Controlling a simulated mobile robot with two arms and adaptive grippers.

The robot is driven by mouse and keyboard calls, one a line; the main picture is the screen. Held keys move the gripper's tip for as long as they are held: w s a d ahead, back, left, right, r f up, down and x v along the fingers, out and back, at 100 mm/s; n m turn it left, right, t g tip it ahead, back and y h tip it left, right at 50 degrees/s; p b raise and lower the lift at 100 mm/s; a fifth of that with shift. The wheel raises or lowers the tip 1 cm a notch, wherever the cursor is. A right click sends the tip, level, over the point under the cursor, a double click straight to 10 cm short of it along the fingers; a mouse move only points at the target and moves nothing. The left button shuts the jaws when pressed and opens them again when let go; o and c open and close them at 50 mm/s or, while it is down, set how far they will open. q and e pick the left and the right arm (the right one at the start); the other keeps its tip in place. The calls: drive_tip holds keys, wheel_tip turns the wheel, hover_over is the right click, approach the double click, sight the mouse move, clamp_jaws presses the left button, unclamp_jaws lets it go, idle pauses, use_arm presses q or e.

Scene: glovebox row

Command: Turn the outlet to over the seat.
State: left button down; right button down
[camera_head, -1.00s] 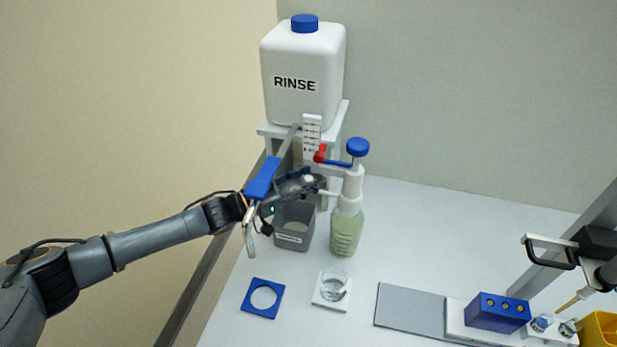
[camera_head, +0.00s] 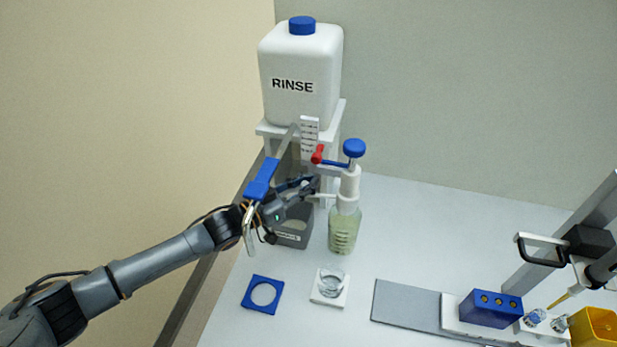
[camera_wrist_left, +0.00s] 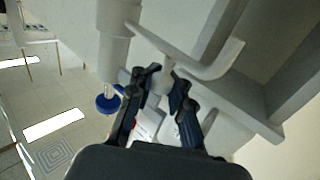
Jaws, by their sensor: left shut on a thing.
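The dispenser bottle (camera_head: 343,232), with pale green liquid, stands on the bench with a white pump and blue knob (camera_head: 354,148). Its thin white outlet (camera_head: 327,196) points left, toward the grey bin (camera_head: 291,236). My left gripper (camera_head: 314,187) reaches in from the left and is shut on the outlet. The left wrist view shows the bent white outlet (camera_wrist_left: 222,62) by the fingers (camera_wrist_left: 164,85), which partly hide it. A small white square seat (camera_head: 329,299), with a clear glass dish on it, lies in front of the bottle. My right gripper is out of view.
The white RINSE tank (camera_head: 299,75) stands on a stand behind. A blue square with a hole (camera_head: 261,295) lies left of the seat. A grey mat (camera_head: 406,303) and blue rack (camera_head: 490,308) are to the right.

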use_arm(q)
drive_tip(key=shift+w+a, duration=0.15)
drive_tip(key=shift+a, duration=0.05)
drive_tip(key=c, duration=1.2)
unclamp_jaws()
drive_tip(key=shift+a, duration=0.15)
drive_tip(key=shift+s+a, duration=0.1)
drive_tip(key=shift+s, duration=0.1)
drive_tip(key=v, duration=1.1)
drive_tip(key=shift+s+a, duration=0.2)
drive_tip(key=shift+a, duration=0.1)
